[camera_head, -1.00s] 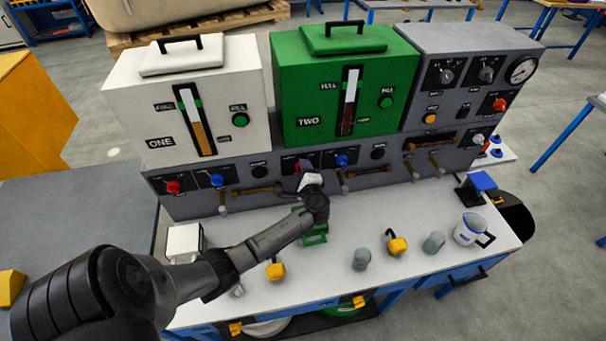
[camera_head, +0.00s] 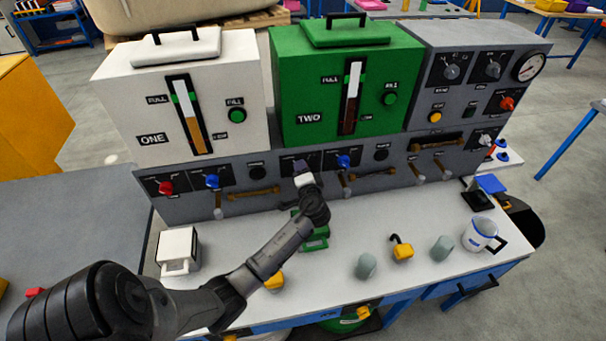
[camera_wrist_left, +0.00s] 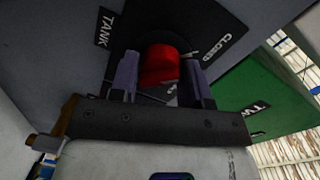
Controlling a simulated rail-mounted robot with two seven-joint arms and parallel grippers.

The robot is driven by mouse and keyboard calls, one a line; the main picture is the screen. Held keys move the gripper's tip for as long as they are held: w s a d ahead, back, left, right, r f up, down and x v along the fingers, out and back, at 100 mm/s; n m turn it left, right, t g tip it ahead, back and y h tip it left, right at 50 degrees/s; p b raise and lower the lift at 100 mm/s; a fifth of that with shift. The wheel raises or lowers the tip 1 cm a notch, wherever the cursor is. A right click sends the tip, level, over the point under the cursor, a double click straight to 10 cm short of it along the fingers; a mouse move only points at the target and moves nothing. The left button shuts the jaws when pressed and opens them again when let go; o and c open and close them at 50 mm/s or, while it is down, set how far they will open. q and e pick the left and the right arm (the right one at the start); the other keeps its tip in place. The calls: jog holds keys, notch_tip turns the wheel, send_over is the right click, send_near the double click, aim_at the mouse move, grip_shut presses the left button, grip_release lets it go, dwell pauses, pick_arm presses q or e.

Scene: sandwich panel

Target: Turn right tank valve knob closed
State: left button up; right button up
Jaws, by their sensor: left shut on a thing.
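The right tank valve knob is red and sits on the panel under the green tank TWO (camera_head: 345,100). In the left wrist view the red knob (camera_wrist_left: 159,66) lies between the two fingers of my left gripper (camera_wrist_left: 160,80), which is shut on it. Lettering reading TANK and CLOSED shows on the plate around the knob. In the head view my left gripper (camera_head: 302,170) is at the panel and hides this knob. My right gripper is not in view.
A blue knob (camera_head: 343,161) is just right of my gripper. Another red knob (camera_head: 166,188) and a blue knob (camera_head: 212,181) sit under white tank ONE (camera_head: 185,95). Brass pipes run along the panel. Cups, yellow padlock-like items and a mug (camera_head: 478,233) stand on the bench.

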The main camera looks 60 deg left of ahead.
pick_arm(q)
jog(key=shift+r, duration=0.3)
jog(key=o, duration=0.9)
jog(key=shift+f, duration=0.1)
jog(key=shift+c, duration=0.2)
jog(key=shift+f, duration=0.1)
jog(key=shift+d, duration=0.1)
jog(key=v, duration=1.3)
jog(key=shift+d, duration=0.3)
jog(key=shift+s, duration=0.1)
